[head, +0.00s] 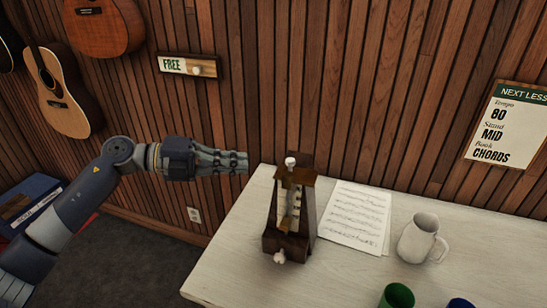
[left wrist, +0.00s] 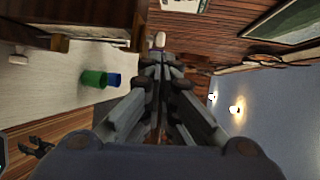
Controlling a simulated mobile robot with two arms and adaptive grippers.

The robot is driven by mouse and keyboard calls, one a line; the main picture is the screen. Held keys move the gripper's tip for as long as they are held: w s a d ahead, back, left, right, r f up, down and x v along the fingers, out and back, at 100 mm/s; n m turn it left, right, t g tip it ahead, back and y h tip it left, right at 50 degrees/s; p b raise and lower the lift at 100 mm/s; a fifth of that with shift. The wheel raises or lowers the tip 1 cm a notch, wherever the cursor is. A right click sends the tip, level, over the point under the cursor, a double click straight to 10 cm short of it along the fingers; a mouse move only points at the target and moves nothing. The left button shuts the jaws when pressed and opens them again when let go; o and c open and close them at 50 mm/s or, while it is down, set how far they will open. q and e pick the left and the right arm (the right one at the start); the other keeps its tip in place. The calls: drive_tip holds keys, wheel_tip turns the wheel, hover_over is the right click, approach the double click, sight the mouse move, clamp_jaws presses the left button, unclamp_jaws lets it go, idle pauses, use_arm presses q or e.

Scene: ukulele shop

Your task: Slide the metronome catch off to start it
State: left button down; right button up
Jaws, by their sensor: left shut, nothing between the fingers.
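The wooden metronome (head: 307,225) stands upright on the white table, its pale scale facing front. A white knob (head: 291,161) sits at its top, and another white knob (head: 279,257) sticks out low on its front. I cannot tell for sure which part is the catch. My left gripper (head: 246,162) is shut and empty, left of the top knob and about level with it in the picture, with a gap between. In the left wrist view the closed fingers (left wrist: 157,62) point toward the top knob (left wrist: 160,40), and the metronome (left wrist: 100,18) lies sideways.
The white table (head: 235,265) also holds music sheets (head: 357,217), a white mug (head: 418,240), a green cup (head: 397,296) and a blue cup (head: 460,303). The slatted wall behind carries guitars (head: 62,95), a FREE sign (head: 187,66) and a lesson board (head: 507,125).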

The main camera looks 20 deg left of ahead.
sight(290, 166)
use_arm(q)
drive_tip(key=p+x, duration=0.3)
drive_tip(key=x, duration=0.5)
drive_tip(key=shift+d, duration=0.25)
drive_tip(key=shift+w, duration=0.1)
